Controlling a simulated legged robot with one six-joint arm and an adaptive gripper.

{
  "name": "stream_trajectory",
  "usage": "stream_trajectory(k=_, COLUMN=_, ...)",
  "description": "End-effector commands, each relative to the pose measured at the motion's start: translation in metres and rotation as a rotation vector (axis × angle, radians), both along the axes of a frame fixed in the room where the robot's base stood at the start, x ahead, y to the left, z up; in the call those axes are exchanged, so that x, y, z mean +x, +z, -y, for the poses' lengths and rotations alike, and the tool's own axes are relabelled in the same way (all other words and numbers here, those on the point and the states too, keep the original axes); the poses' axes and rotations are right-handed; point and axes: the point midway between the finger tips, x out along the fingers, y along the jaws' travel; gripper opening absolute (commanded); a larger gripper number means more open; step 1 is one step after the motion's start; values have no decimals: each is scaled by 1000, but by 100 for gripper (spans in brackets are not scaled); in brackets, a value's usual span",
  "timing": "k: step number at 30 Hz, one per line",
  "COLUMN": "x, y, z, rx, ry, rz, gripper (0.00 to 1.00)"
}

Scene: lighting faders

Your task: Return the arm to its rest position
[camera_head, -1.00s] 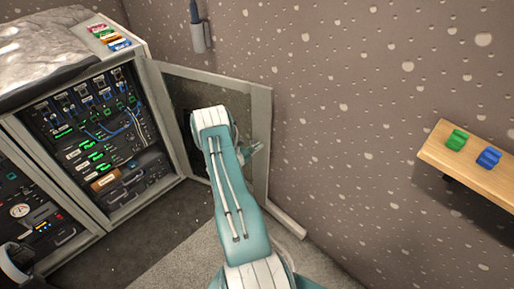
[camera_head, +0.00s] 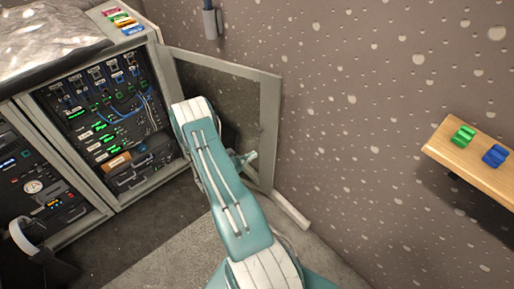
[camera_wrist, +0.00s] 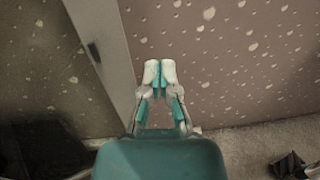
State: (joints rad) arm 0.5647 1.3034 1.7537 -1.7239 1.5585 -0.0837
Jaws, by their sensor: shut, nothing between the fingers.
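My arm (camera_head: 232,200) is teal and white and reaches up from the bottom of the head view toward the open cabinet door. Its forearm bends away at the top, so my gripper is mostly hidden behind it there. In the wrist view my gripper (camera_wrist: 160,72) is shut and empty, its two white fingertips together. Behind the fingers are the door's frame and the speckled wall, with no contact visible.
The rack cabinet (camera_head: 160,135) stands at left, its glass door (camera_head: 268,125) swung open toward the wall. Coloured blocks (camera_head: 122,20) lie on its top. A wooden shelf (camera_head: 470,170) at right holds a green block (camera_head: 463,136) and a blue block (camera_head: 495,155). Carpet lies below.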

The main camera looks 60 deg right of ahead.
Motion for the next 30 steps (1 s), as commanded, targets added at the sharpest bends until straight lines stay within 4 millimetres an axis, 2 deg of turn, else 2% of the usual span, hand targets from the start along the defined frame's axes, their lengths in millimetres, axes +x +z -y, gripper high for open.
stream_trajectory(k=3, x=-1, y=0, z=-14, rx=0, ry=2, rz=-1, gripper=0)
stream_trajectory(k=6, x=-1, y=1, z=-19, rx=-1, ry=0, rz=0, gripper=0)
stream_trajectory(k=14, x=0, y=5, z=-19, rx=-1, ry=-6, rz=10, gripper=0)
stream_trajectory(k=17, x=7, y=25, z=-22, rx=-3, ry=-33, rz=54, gripper=0)
stream_trajectory(k=20, x=16, y=58, z=-30, rx=1, ry=-80, rz=131, gripper=0)
stream_trajectory(k=24, x=24, y=102, z=-47, rx=21, ry=-153, rz=254, gripper=0)
stream_trajectory(k=30, x=30, y=159, z=-79, rx=67, ry=-244, rz=440, gripper=0)
